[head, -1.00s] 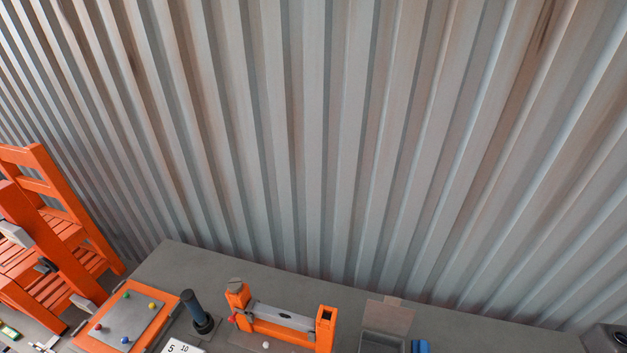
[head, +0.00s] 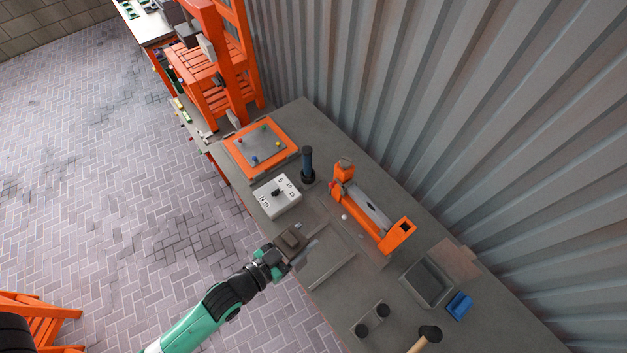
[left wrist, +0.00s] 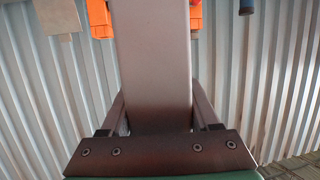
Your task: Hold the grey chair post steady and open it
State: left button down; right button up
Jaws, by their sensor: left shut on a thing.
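My left gripper (head: 293,250) is at the front edge of the grey workbench (head: 330,225), its arm reaching in from the lower left. It is shut on the grey chair post (left wrist: 152,60). In the left wrist view the post runs straight away from between the fingers. In the head view a small brownish-grey block (head: 291,237) shows at the fingers, likely the post's end; the rest is hard to make out. No opening in the post can be seen. My right gripper is not in view.
An orange fixture (head: 343,172) with a grey bar stands behind the gripper. A white numbered box (head: 277,196), a dark blue-handled tool (head: 307,165) and an orange-framed board (head: 262,145) lie left. A grey bin (head: 426,283), blue block (head: 459,305) and mallet (head: 429,334) lie right. The corrugated wall is behind.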

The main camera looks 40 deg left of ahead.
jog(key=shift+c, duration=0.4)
pick_arm(q)
jog(key=w+d+m+g+h, duration=0.1)
jog(key=d+m+g+h, duration=0.2)
jog(key=d+m+h, duration=0.5)
jog(key=d+h, duration=0.1)
jog(key=d, duration=0.6)
jog(key=shift+w+d+r, duration=0.2)
jog(key=shift+w+r, duration=0.05)
jog(key=shift+r, duration=0.15)
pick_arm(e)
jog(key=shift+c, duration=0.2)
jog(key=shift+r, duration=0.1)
